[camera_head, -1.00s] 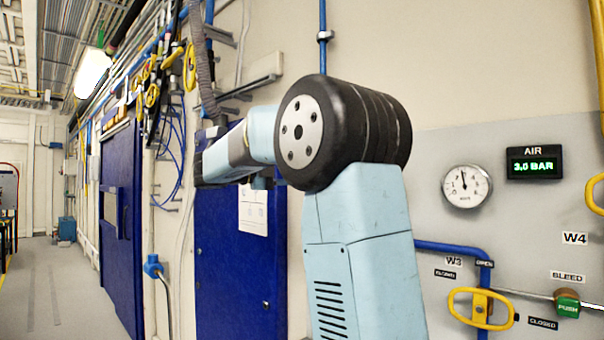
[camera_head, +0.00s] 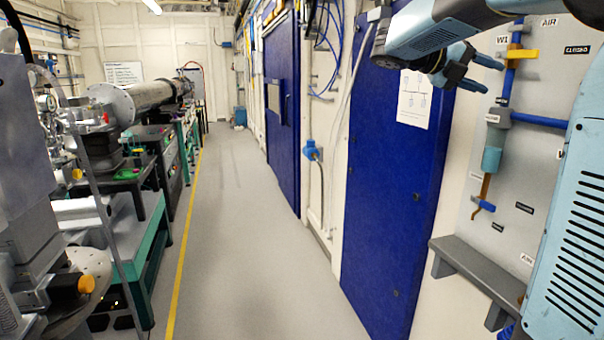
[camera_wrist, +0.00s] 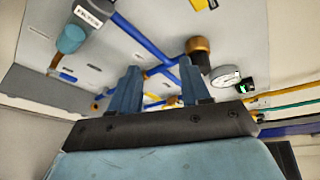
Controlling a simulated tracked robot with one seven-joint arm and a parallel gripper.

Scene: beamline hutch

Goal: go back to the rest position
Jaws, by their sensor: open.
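My light-blue arm is folded at the right of the head view, its forearm reaching across the top right. My gripper (camera_head: 482,74) is there in front of the wall panel. In the wrist view my gripper (camera_wrist: 158,84) shows two blue fingers spread apart, with nothing between them. Beyond the fingers is the grey panel (camera_wrist: 120,60) with blue pipes (camera_wrist: 140,36), a brown knob (camera_wrist: 198,48) and a round gauge (camera_wrist: 224,76). The fingers appear clear of the panel, but the exact distance cannot be told.
A grey ledge (camera_head: 480,272) juts out below the panel. Blue doors (camera_head: 385,190) line the right wall. Benches with beamline equipment (camera_head: 140,98) stand on the left, beside a yellow floor line (camera_head: 186,235). The grey aisle floor (camera_head: 245,240) between is clear.

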